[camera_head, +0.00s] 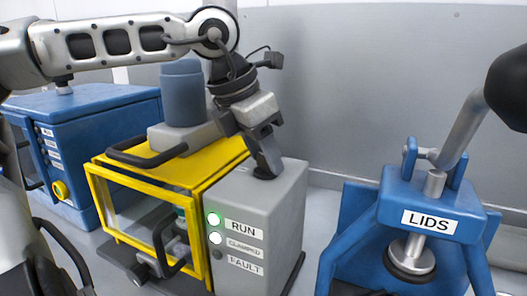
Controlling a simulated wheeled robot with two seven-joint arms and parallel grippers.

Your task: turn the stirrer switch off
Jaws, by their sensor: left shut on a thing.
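The yellow-framed stirrer machine (172,178) stands in the middle with a grey control box (265,215) on its right side. The box front has a lit green lamp (214,219) beside RUN, a lit white lamp (215,238) beside CLAMPED and a dark lamp (217,254) beside FAULT. My left gripper (266,164) reaches down from above to the top of this box. Its fingers are shut on a small dark part there, apparently the stirrer switch; the fingers hide most of it, so its setting cannot be told. My right gripper is not in view.
A blue cabinet (95,125) with labels and a yellow knob stands at the left. A blue press labelled LIDS (442,222), with a grey lever (462,130), stands at the right. Grey floor lies between box and press.

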